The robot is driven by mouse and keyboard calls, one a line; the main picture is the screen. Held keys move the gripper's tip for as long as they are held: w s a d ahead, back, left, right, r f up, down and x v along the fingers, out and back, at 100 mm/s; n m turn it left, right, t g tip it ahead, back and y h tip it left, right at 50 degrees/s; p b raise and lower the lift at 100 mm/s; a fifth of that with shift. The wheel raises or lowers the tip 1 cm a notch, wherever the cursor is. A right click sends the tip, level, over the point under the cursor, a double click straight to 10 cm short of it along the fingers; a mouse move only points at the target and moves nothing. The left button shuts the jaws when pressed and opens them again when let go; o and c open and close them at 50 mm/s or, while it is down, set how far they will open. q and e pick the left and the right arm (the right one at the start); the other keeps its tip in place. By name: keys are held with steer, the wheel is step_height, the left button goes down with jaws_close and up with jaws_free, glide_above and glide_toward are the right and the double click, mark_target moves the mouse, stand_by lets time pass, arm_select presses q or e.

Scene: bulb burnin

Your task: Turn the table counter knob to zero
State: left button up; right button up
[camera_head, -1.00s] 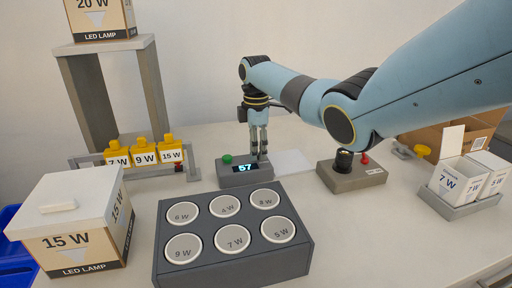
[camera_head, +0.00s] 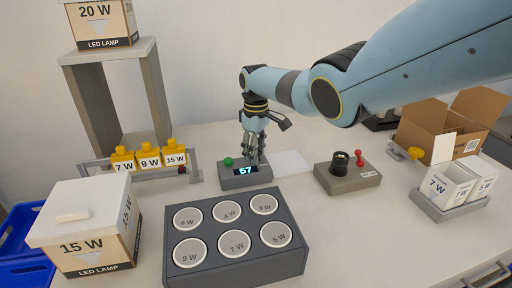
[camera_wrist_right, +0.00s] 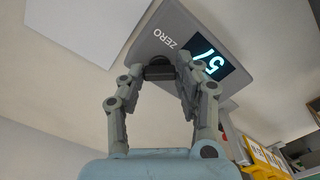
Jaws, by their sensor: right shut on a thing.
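The table counter (camera_head: 246,178) is a grey box with a lit display reading 57 and a green button (camera_head: 228,161) on top at its left. In the right wrist view the counter (camera_wrist_right: 180,35) shows the word ZERO beside a dark knob (camera_wrist_right: 158,72). My right gripper (camera_head: 254,158) reaches down onto the right part of the counter. In the wrist view my right gripper (camera_wrist_right: 157,75) is shut on the knob, its fingers on either side. In the head view the knob is hidden by the fingers. My left gripper is not in view.
A grey box with a black socket and red lever (camera_head: 348,182) is at right. A white plate (camera_head: 289,163) lies beside the counter. Yellow blocks (camera_head: 149,155) stand in a rack at left.

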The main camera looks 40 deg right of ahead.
steer(key=m, duration=0.3)
steer(key=shift+r+m+p, duration=0.1)
steer(key=shift+m+p, duration=0.3)
steer(key=m, duration=0.4)
steer(key=shift+w+p, duration=0.1)
steer(key=shift+p, duration=0.25)
steer(key=shift+m, duration=0.3)
steer(key=o, duration=1.1)
steer(key=shift+o, duration=0.2)
step_height(320, 180, up, 12)
